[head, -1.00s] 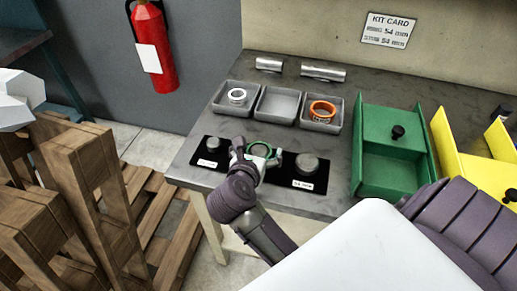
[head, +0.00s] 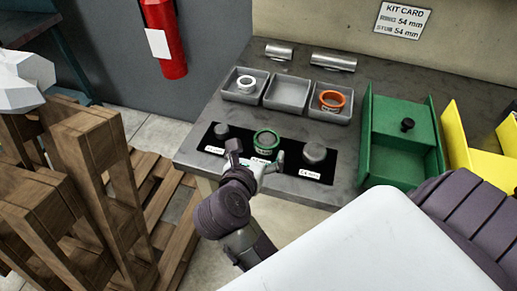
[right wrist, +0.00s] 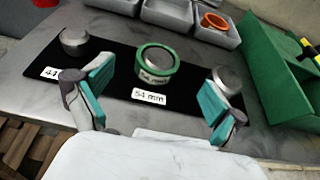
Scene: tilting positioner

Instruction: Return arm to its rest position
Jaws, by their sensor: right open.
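A green ring (head: 266,142) sits around the middle stub on the black mat (head: 213,147). In the right wrist view the ring (right wrist: 157,63) looks level, with the grey stub top inside it and a "54 mm" label in front. My right gripper (head: 256,160) is open and empty, on the near side of the ring and apart from it. In the right wrist view its teal finger pads (right wrist: 157,92) stand wide apart, with the ring beyond them. My left gripper does not show.
A small stub (head: 222,131) and a larger stub (head: 314,152) flank the ring. Grey trays behind hold a white ring (head: 246,84) and an orange ring (head: 332,100); the tray between is empty. A green bin (head: 379,172) stands right, wooden pallets (head: 90,150) left.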

